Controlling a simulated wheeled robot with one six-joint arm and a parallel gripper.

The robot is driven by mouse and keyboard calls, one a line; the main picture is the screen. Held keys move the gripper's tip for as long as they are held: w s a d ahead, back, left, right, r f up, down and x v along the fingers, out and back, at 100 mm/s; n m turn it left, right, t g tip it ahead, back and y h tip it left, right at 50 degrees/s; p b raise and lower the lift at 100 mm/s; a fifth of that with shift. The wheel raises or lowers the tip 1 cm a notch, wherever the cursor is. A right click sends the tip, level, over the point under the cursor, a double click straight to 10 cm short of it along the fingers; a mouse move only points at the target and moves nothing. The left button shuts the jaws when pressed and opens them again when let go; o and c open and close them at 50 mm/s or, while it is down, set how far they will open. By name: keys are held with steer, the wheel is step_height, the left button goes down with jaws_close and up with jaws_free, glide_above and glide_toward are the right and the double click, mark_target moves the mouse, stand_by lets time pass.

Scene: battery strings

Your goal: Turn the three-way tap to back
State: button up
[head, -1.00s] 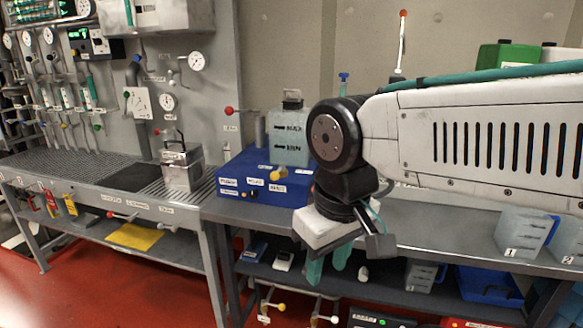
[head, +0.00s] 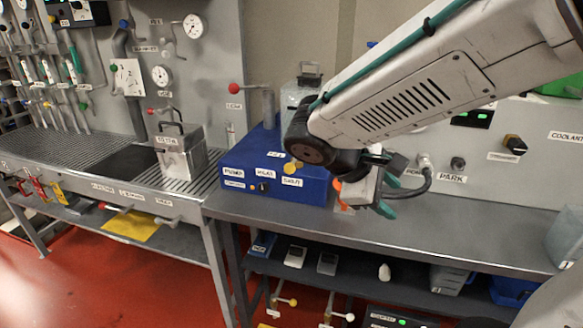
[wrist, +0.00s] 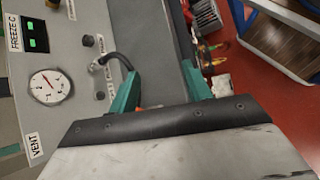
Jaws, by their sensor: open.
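I cannot tell for certain which fitting is the three-way tap. A round yellow knob (head: 292,167) sits on the front of the blue box (head: 235,160), near several small labels. A red-balled lever (head: 235,89) stands above that box. My gripper (head: 388,194) hangs over the bench to the right of the blue box, its green fingers parted, with nothing seen held between them. In the wrist view the open fingers (wrist: 160,88) point toward the bench, and the panel is on the left. The arm hides part of the bench and wall behind it.
A black cable (wrist: 118,56) curves out from the panel close to my fingers. A metal box with a handle (head: 179,150) stands left of the blue box. Yellow- and white-handled fittings (head: 283,301) hang under the bench. The bench top (head: 380,225) in front is clear.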

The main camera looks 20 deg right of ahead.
steer(key=w+a+f+n+t+h, duration=0.1)
steer(key=w+a+n+t+h, duration=0.1)
steer(key=w+n, duration=0.3)
steer(key=w+a+f+n+t+h, duration=0.1)
steer(key=w+a+n+t+h, duration=0.2)
steer(key=w, duration=0.4)
steer(key=n+t+y, duration=0.1)
steer(key=n+t, duration=0.7)
glide_toward(287, 171)
steer(key=x, duration=0.4)
steer(key=shift+w+d, duration=0.15)
steer(key=shift+w, duration=0.1)
steer(key=x, duration=0.7)
steer(key=shift+d, duration=0.1)
steer(key=c, duration=1.1)
jaws_close()
